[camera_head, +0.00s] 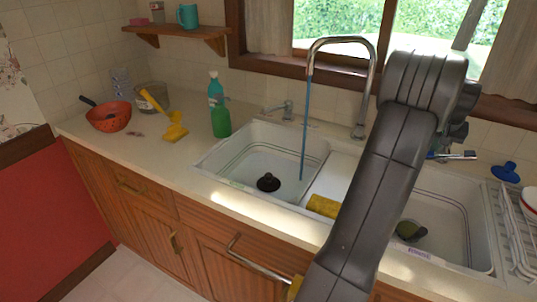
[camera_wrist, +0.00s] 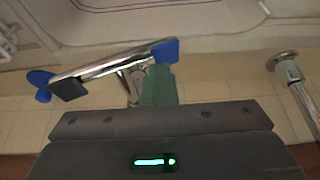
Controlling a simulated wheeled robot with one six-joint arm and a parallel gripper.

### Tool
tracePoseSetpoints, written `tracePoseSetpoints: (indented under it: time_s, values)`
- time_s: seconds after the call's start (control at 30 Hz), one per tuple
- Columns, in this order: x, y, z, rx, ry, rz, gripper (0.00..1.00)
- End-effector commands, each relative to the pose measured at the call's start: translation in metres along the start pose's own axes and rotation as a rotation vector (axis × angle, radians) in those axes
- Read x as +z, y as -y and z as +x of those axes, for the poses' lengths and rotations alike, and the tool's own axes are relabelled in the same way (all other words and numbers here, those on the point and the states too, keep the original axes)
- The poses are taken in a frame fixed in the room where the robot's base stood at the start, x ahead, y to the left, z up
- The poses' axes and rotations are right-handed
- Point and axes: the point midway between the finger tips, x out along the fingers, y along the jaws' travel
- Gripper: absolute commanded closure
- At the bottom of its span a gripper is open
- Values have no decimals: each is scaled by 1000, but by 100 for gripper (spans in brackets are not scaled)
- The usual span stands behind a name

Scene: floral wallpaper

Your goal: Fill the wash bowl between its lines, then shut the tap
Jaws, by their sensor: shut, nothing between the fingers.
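The wash bowl (camera_head: 248,160) is the left white sink basin, with thin lines around its inner wall. A dark plug-like piece (camera_head: 268,182) sits on its floor. A thin blue water stream (camera_head: 305,130) falls from the chrome spout (camera_head: 341,41) into this bowl; I cannot tell the water level. A chrome tap lever (camera_head: 458,155) with a blue end is right of the spout base; it shows large in the wrist view (camera_wrist: 115,65). My gripper (camera_wrist: 162,72) is shut and empty, its greenish fingers beside the lever's blue end; contact is unclear.
My arm hides part of the right basin (camera_head: 462,215), which holds a dark green item (camera_head: 410,230). A dish rack (camera_head: 510,240) stands right.

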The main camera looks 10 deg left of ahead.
Motion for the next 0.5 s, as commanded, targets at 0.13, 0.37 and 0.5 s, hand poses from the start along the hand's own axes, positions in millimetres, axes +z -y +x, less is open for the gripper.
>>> tracePoseSetpoints:
  time_s: [0.13, 0.37, 0.5]
  values:
    - [-5, -1, -12, 1, -1, 0, 100]
    - [-20, 0, -48, 0, 0, 0, 100]
    - [-26, 0, -61, 0, 1, 0, 100]
